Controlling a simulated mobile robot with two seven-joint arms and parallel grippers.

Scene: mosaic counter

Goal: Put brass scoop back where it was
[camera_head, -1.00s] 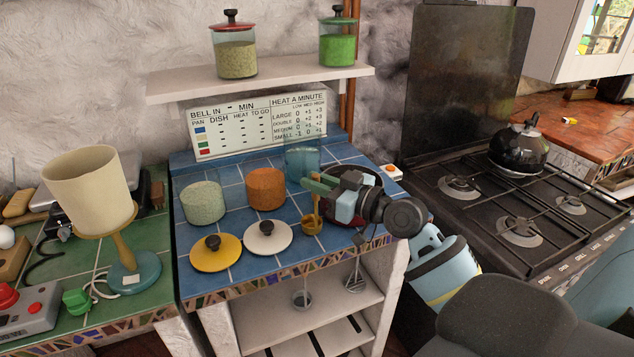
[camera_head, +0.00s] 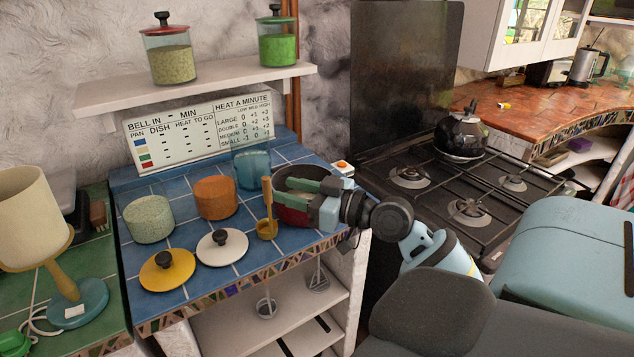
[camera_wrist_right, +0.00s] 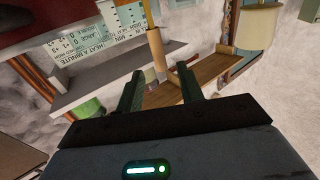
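The brass scoop (camera_head: 267,229) stands near the front edge of the blue tiled counter (camera_head: 190,290), bowl down and handle upright, right of the white lid (camera_head: 222,247). My right gripper (camera_head: 272,184) is at the scoop's upper handle, reaching in from the right over the dark red pot (camera_head: 291,214). In the right wrist view the fingers (camera_wrist_right: 160,88) are apart, and the handle (camera_wrist_right: 156,48) shows ahead between them with gaps on both sides. The gripper looks open and empty. My left gripper is not in view.
A pale green jar (camera_head: 149,222), an orange jar (camera_head: 215,198) and a blue glass jar (camera_head: 251,170) stand behind the lids. A yellow lid (camera_head: 167,271) lies at the front left. A shelf (camera_head: 210,84) overhangs the back. The stove (camera_head: 440,190) is to the right.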

